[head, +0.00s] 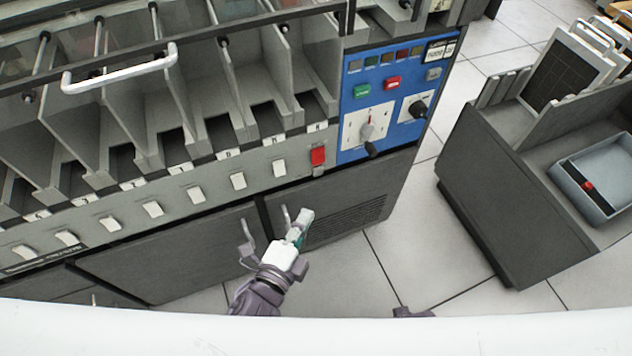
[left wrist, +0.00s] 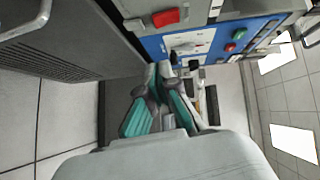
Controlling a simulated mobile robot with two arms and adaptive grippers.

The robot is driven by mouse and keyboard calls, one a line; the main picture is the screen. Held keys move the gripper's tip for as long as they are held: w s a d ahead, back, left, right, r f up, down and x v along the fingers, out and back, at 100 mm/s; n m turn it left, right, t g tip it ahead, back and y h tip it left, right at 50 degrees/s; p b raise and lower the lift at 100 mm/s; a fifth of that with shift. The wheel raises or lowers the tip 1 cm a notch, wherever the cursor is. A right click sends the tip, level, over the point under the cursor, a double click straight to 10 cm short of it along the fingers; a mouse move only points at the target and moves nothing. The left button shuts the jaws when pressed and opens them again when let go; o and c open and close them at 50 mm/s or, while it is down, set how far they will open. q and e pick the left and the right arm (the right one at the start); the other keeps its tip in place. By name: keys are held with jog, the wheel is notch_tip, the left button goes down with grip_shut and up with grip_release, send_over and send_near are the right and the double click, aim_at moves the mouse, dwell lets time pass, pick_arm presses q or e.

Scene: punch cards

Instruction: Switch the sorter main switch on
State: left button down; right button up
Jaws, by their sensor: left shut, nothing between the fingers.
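The sorter (head: 180,215) is a long grey machine with a row of white rocker switches along its front. A red switch (head: 318,155) sits at the right end of that row. It also shows in the left wrist view (left wrist: 166,17). The blue control panel (head: 400,75) right of it carries a white plate with a dial pointer and a black knob (head: 418,108). Labels are too small to read. My left gripper (head: 303,225) is shut and empty, in front of the lower cabinet, below the red switch and apart from it. The right gripper is not in view.
A white bar handle (head: 120,70) crosses the upper left bins. Cabinet door handles (head: 285,217) stick out near my left gripper. A dark cabinet (head: 500,190) with a grey tray (head: 600,205) stands at the right. Tiled floor lies between it and the sorter.

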pick_arm(q)
jog(key=shift+r, duration=0.35)
jog(key=shift+w, duration=0.1)
send_near(322, 160)
jog(key=w+d, duration=0.2)
jog(key=d, duration=0.2)
jog(key=w, duration=0.1)
jog(key=w+a, duration=0.1)
jog(key=w, duration=0.1)
jog(key=shift+a+f, duration=0.2)
jog(key=shift+f, duration=0.1)
jog(key=shift+w+a, duration=0.15)
jog(key=shift+w, duration=0.2)
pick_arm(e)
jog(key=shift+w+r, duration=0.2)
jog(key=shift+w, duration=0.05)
